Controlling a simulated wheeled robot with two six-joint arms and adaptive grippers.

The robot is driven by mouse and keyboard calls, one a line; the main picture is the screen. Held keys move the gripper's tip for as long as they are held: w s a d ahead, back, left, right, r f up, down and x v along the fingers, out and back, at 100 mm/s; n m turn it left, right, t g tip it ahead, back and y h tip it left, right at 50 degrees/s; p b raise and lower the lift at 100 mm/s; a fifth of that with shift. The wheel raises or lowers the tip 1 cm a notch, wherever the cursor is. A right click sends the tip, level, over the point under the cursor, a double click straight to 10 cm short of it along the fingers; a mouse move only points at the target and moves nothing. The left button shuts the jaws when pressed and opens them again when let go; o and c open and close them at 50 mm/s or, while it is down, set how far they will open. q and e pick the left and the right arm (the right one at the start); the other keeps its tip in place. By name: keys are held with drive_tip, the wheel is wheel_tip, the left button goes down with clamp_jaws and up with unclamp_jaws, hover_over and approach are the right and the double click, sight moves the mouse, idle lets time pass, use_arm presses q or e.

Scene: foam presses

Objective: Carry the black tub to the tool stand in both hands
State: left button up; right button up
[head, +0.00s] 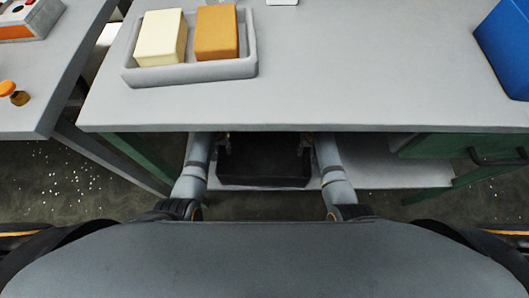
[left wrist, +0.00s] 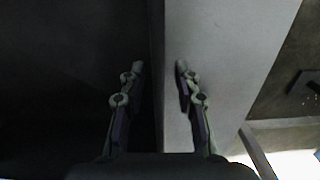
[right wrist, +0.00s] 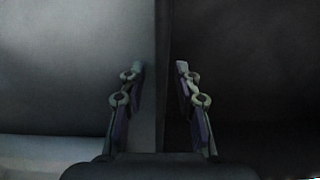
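The black tub (head: 263,168) sits in the shaded space under the near tabletop, seemingly on the low shelf. Its far part is hidden by the tabletop. My left gripper (head: 224,143) is at the tub's left side and my right gripper (head: 304,143) at its right side. In the left wrist view, the tub's dark inside (left wrist: 70,70) fills the left and its wall edge runs between my parted fingers. In the right wrist view, the dark inside (right wrist: 255,70) is on the right, with the wall edge between parted fingers. Gaps show beside both edges. The tool stand cannot be made out.
The grey tabletop (head: 340,75) overhangs both grippers. On it are a grey tray (head: 190,72) with a cream block (head: 160,38) and an orange block (head: 216,32), and a blue bin (head: 508,50). A green drawer (head: 460,147) is right of the tub. A side table (head: 45,75) stands left.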

use_arm(q)
drive_tip(key=shift+f, duration=0.5)
use_arm(e)
drive_tip(key=shift+f, duration=0.55)
use_arm(q)
clamp_jaws()
use_arm(e)
clamp_jaws()
